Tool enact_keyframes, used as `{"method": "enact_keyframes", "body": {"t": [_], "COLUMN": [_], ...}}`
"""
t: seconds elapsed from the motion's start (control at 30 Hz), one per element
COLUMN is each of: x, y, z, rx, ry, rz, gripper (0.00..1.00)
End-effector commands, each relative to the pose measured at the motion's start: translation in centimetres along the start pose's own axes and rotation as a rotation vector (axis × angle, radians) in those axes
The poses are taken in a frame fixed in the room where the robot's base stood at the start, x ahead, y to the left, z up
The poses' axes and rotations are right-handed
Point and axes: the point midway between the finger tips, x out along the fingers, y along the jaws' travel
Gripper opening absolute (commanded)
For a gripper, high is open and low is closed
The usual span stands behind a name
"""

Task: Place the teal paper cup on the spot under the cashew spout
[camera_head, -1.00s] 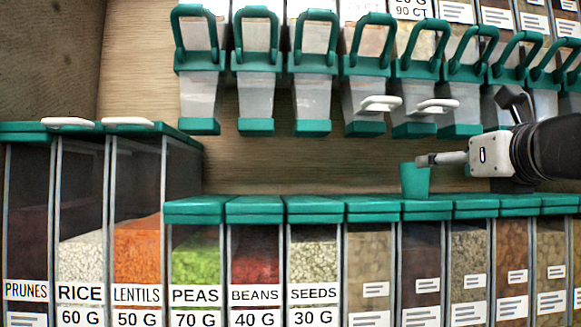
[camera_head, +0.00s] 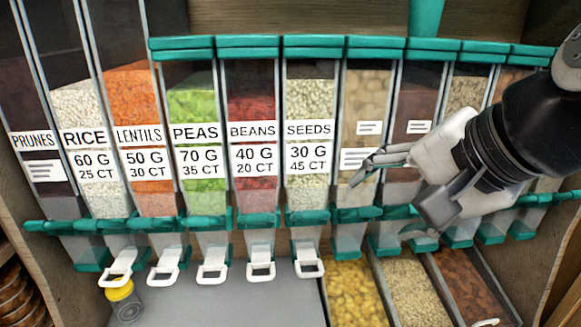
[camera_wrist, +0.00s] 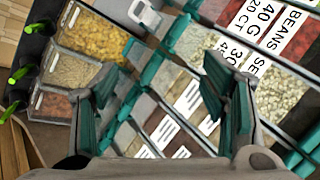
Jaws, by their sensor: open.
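The teal paper cup (camera_head: 426,16) stands on top of the lower dispenser row at the top of the head view, and the frame edge cuts off its upper part. My gripper (camera_head: 362,168) is in front of the dispensers right of the seeds bin, well below the cup and apart from it. In the wrist view my gripper (camera_wrist: 162,95) has its two fingers wide apart with nothing between them. The cup does not show in the wrist view. No cashew label is readable, so I cannot tell which spout is the cashew one.
Dispensers with white spout handles (camera_head: 260,265) hang over a grey surface (camera_head: 220,305). Open bins of yellow pieces (camera_head: 355,290) and other dry goods stand at lower right. A small yellow-lidded jar (camera_head: 124,302) stands at lower left.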

Motion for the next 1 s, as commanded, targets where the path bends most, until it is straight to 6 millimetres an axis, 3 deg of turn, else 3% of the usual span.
{"method": "enact_keyframes", "body": {"t": [0.1, 0.2, 0.33, 0.5, 1.0], "x": [0.6, 0.6, 0.4, 0.3, 0.3], "y": [4.6, 7.7, 10.2, 11.2, 11.2], "z": [2.3, 3.1, 3.4, 3.4, 3.3], "rx": [-0.372, -0.63, -0.844, -0.935, -0.931], "ry": [-0.047, -0.087, -0.125, -0.143, -0.141], "rz": [0.148, 0.248, 0.33, 0.367, 0.366], "gripper": [0.67, 0.67, 0.67, 0.67, 0.67]}}
